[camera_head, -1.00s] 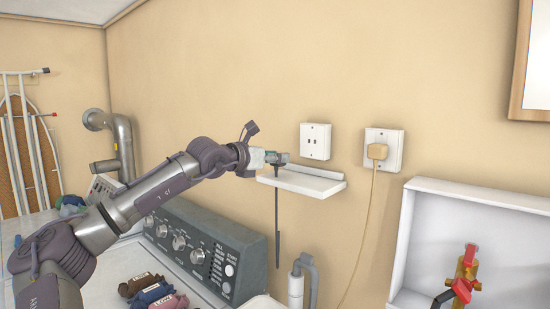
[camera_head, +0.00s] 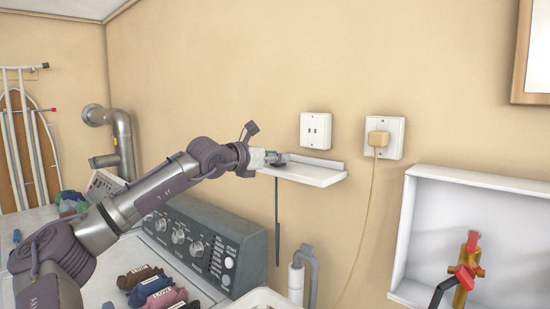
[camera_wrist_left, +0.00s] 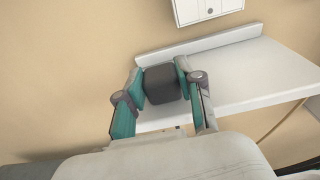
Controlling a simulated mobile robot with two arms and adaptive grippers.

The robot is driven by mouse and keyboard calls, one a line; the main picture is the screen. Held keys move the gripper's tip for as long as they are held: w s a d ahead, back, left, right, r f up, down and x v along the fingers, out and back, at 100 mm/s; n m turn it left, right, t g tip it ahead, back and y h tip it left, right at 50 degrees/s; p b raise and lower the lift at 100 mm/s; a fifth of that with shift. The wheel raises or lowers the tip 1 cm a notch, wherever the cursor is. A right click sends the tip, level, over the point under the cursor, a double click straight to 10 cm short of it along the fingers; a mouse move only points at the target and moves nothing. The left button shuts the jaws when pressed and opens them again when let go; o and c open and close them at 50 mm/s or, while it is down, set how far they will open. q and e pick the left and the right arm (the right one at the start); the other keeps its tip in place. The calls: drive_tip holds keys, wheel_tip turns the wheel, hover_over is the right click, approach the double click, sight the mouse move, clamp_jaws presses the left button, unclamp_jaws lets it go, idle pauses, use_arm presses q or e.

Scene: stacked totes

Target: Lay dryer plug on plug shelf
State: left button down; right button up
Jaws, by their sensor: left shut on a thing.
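The dryer plug is a dark grey block (camera_wrist_left: 161,84) between the two fingers of my left gripper in the left wrist view. My left gripper (camera_head: 273,157) is shut on it at the left end of the plug shelf. The plug shelf (camera_head: 318,176) is a white ledge with a low back lip on the wall; it also shows in the left wrist view (camera_wrist_left: 255,75). The plug is over or on the shelf's left end; I cannot tell whether it touches. Its dark cord (camera_head: 277,225) hangs down the wall below. My right gripper is not in view.
A white empty outlet (camera_head: 316,131) is above the shelf. A beige plug (camera_head: 378,139) sits in another outlet to the right. A dryer control panel (camera_head: 205,240) is below left. A white wall box with a red-handled valve (camera_head: 466,262) is at right. The shelf's right part is bare.

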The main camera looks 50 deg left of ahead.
use_arm(q)
drive_tip(key=c, duration=0.7)
unclamp_jaws()
drive_tip(key=shift+o, duration=0.2)
drive_tip(key=shift+s, duration=0.15)
drive_tip(key=shift+s+d+r, duration=0.15)
drive_tip(key=shift+s+r, duration=0.1)
drive_tip(key=shift+s, duration=0.5)
drive_tip(key=s+d+r, duration=0.1)
drive_tip(key=s, duration=0.9)
drive_tip(key=shift+r, duration=0.15)
